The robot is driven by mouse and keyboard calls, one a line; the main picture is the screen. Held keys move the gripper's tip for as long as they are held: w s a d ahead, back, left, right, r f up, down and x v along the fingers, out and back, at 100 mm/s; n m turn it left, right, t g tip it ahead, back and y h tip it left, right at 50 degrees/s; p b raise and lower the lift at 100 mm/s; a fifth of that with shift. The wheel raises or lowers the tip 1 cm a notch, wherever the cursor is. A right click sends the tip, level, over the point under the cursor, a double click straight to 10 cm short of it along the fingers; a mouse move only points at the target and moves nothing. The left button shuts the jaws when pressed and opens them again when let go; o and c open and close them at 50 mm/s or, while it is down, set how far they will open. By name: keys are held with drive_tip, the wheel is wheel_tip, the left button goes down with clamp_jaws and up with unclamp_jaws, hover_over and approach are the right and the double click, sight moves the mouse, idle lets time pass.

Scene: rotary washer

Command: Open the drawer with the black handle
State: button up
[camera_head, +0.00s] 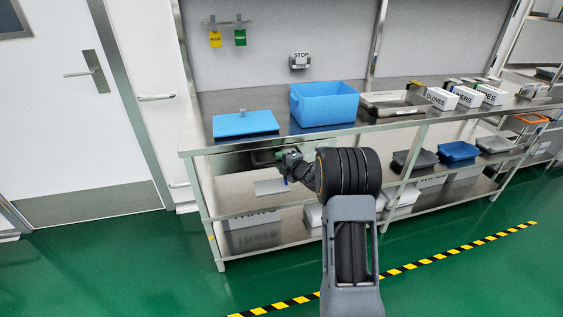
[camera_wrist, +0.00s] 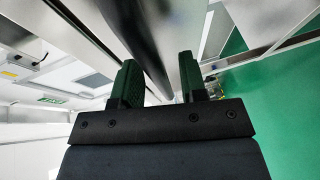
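The drawer (camera_head: 235,161) has a shiny metal front under the left part of the bench top. In the head view it looks closed, and its handle cannot be made out behind my gripper. My gripper (camera_head: 281,154) is at the drawer front. In the wrist view the two dark green fingers of my gripper (camera_wrist: 160,82) stand apart. A long dark bar, which looks like the black handle (camera_wrist: 150,35), runs between them. A gap shows between the bar and the fingers near the tips; whether either finger touches it is unclear.
The metal bench (camera_head: 385,126) carries a blue lid (camera_head: 245,123), a blue bin (camera_head: 325,104), a metal tray (camera_head: 396,103) and white boxes. A lower shelf (camera_head: 255,235) holds more boxes. Green floor with a yellow-black stripe (camera_head: 400,270) is clear in front. A white door is at left.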

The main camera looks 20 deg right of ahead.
drive_tip(key=shift+w, duration=0.1)
clamp_jaws()
idle(0.4)
